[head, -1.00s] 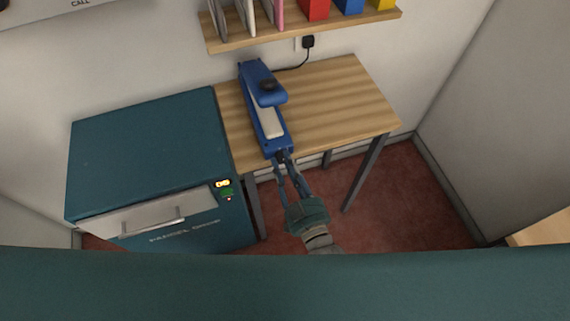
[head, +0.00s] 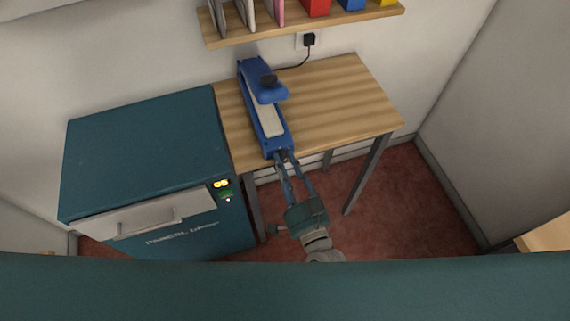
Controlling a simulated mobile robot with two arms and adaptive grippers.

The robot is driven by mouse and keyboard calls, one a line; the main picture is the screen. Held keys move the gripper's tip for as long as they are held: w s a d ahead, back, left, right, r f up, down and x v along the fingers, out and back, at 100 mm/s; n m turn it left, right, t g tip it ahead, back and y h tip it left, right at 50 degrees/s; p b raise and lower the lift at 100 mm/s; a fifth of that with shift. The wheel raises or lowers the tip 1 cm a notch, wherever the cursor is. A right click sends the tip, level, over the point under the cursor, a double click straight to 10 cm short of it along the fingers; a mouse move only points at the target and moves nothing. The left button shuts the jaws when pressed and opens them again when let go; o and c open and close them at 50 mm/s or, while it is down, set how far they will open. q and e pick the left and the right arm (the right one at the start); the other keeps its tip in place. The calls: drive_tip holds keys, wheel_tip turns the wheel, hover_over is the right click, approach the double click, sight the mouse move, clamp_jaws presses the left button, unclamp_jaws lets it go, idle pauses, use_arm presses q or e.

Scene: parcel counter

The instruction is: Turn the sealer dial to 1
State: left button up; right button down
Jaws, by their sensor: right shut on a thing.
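The blue sealer (head: 252,85) lies on the wooden table, its long body pointing toward me, with a pale strip along its top and a dark knob on its raised arm. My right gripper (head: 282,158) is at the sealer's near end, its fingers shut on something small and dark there. This is where the dial appears to be, but the fingers hide it and its numbers cannot be read. My left gripper is not in view.
The wooden table (head: 345,100) is clear right of the sealer. A teal parcel drop cabinet (head: 140,145) with a handle and small lit display stands at left. A shelf (head: 300,30) with folders hangs above. A black plug (head: 309,39) and cord run behind the sealer.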

drive_tip(key=shift+r, duration=0.1)
idle(0.3)
drive_tip(key=c, duration=1.5)
unclamp_jaws()
drive_tip(key=shift+o, duration=0.2)
drive_tip(key=v, duration=1.2)
